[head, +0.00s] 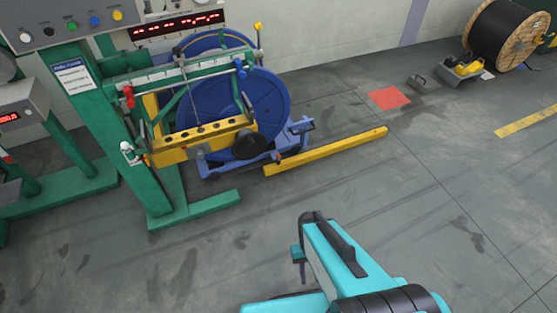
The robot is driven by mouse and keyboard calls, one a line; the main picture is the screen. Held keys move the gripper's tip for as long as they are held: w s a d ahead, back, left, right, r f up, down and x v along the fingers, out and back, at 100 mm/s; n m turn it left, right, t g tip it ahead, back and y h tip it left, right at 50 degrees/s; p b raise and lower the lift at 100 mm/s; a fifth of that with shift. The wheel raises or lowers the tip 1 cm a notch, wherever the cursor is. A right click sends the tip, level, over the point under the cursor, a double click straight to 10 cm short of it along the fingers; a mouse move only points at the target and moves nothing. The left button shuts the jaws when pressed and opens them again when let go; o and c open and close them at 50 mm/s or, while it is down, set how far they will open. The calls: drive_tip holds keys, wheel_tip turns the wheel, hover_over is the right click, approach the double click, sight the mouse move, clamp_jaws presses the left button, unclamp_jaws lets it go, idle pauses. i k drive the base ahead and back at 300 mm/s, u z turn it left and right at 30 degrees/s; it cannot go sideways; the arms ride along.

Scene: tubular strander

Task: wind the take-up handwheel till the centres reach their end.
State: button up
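The take-up stand is a green frame (160,195) at upper left, with a blue reel (262,97) behind a yellow beam (187,147). A dark round part with a small knob, which looks like the handwheel (250,145), sits at the beam's right end. The centres cannot be made out behind the reel and frame. My teal arm is folded at the bottom middle, well apart from the stand and wheel. My gripper's fingers do not show.
A yellow floor bar (327,152) lies right of the stand. A low blue carriage (290,137) stands under the reel. The stand's green foot (195,208) juts toward me. A wooden cable drum (507,35) is far right.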

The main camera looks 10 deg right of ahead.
sight(249, 146)
drive_tip(key=u, duration=0.05)
drive_tip(key=i, duration=1)
drive_tip(key=z, duration=0.05)
